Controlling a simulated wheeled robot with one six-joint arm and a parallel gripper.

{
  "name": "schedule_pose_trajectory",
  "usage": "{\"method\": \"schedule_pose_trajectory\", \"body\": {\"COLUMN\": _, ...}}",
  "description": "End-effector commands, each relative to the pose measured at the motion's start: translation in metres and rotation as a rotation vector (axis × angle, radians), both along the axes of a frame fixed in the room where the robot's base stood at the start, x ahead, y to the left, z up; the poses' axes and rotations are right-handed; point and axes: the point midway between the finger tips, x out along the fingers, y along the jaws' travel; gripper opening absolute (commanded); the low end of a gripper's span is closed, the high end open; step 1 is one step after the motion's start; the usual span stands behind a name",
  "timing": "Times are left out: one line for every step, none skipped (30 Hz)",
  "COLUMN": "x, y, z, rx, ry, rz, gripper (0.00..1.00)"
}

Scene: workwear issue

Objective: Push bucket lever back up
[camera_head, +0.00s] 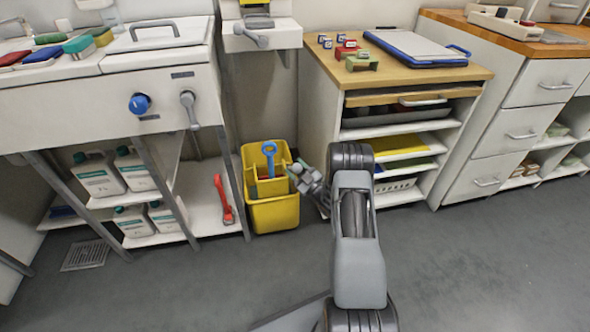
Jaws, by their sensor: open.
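The yellow bucket (273,215) stands on the floor beside the shelf under the sink counter, with a yellow wringer-like insert in its top. A lever with a blue loop handle (269,149) rises from the bucket's top at the back; its lower end is inside the bucket, where a small red part shows. My gripper (296,173) is at the bucket's right rim, to the right of and below the blue handle in the picture. Its jaws are open and appear empty. I cannot tell whether it touches the rim.
A shelf unit (397,130) stands close on the right of my gripper. A metal table leg (236,190) is close on the bucket's left. A red tool (223,200) and white jugs (97,176) are on the low shelf. The grey floor (190,285) in front is clear.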

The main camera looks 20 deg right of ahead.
Motion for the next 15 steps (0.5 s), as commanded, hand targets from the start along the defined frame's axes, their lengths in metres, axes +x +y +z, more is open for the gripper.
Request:
{"method": "schedule_pose_trajectory", "body": {"x": 0.0000, "y": 0.0000, "z": 0.0001, "rx": 0.000, "ry": 0.000, "rz": 0.000, "gripper": 0.48}}
{"method": "schedule_pose_trajectory", "body": {"x": 0.0000, "y": 0.0000, "z": 0.0001, "rx": 0.000, "ry": 0.000, "rz": 0.000, "gripper": 0.48}}
{"method": "schedule_pose_trajectory", "body": {"x": 0.0000, "y": 0.0000, "z": 0.0001, "rx": 0.000, "ry": 0.000, "rz": 0.000, "gripper": 0.47}}
{"method": "schedule_pose_trajectory", "body": {"x": -0.0001, "y": 0.0000, "z": 0.0000, "rx": 0.000, "ry": 0.000, "rz": 0.000, "gripper": 0.44}}
{"method": "schedule_pose_trajectory", "body": {"x": -0.0001, "y": 0.0000, "z": 0.0000, "rx": 0.000, "ry": 0.000, "rz": 0.000, "gripper": 0.41}}
{"method": "schedule_pose_trajectory", "body": {"x": -0.0001, "y": 0.0001, "z": -0.0001, "rx": 0.000, "ry": 0.000, "rz": 0.000, "gripper": 0.37}}
{"method": "schedule_pose_trajectory", "body": {"x": -0.0001, "y": 0.0001, "z": -0.0001, "rx": 0.000, "ry": 0.000, "rz": 0.000, "gripper": 0.34}}
{"method": "schedule_pose_trajectory", "body": {"x": -0.0002, "y": 0.0000, "z": -0.0001, "rx": 0.000, "ry": 0.000, "rz": 0.000, "gripper": 0.31}}
{"method": "schedule_pose_trajectory", "body": {"x": -0.0002, "y": 0.0000, "z": -0.0001, "rx": 0.000, "ry": 0.000, "rz": 0.000, "gripper": 0.27}}
{"method": "schedule_pose_trajectory", "body": {"x": -0.0002, "y": 0.0000, "z": -0.0001, "rx": 0.000, "ry": 0.000, "rz": 0.000, "gripper": 0.25}}
{"method": "schedule_pose_trajectory", "body": {"x": -0.0002, "y": 0.0000, "z": -0.0001, "rx": 0.000, "ry": 0.000, "rz": 0.000, "gripper": 0.22}}
{"method": "schedule_pose_trajectory", "body": {"x": -0.0002, "y": 0.0000, "z": -0.0001, "rx": 0.000, "ry": 0.000, "rz": 0.000, "gripper": 0.18}}
{"method": "schedule_pose_trajectory", "body": {"x": -0.0002, "y": 0.0000, "z": 0.0000, "rx": 0.000, "ry": -0.001, "rz": 0.000, "gripper": 0.15}}
{"method": "schedule_pose_trajectory", "body": {"x": -0.0002, "y": 0.0000, "z": 0.0000, "rx": 0.000, "ry": -0.001, "rz": 0.000, "gripper": 0.12}}
{"method": "schedule_pose_trajectory", "body": {"x": -0.0003, "y": 0.0000, "z": 0.0001, "rx": 0.000, "ry": -0.001, "rz": 0.000, "gripper": 0.08}}
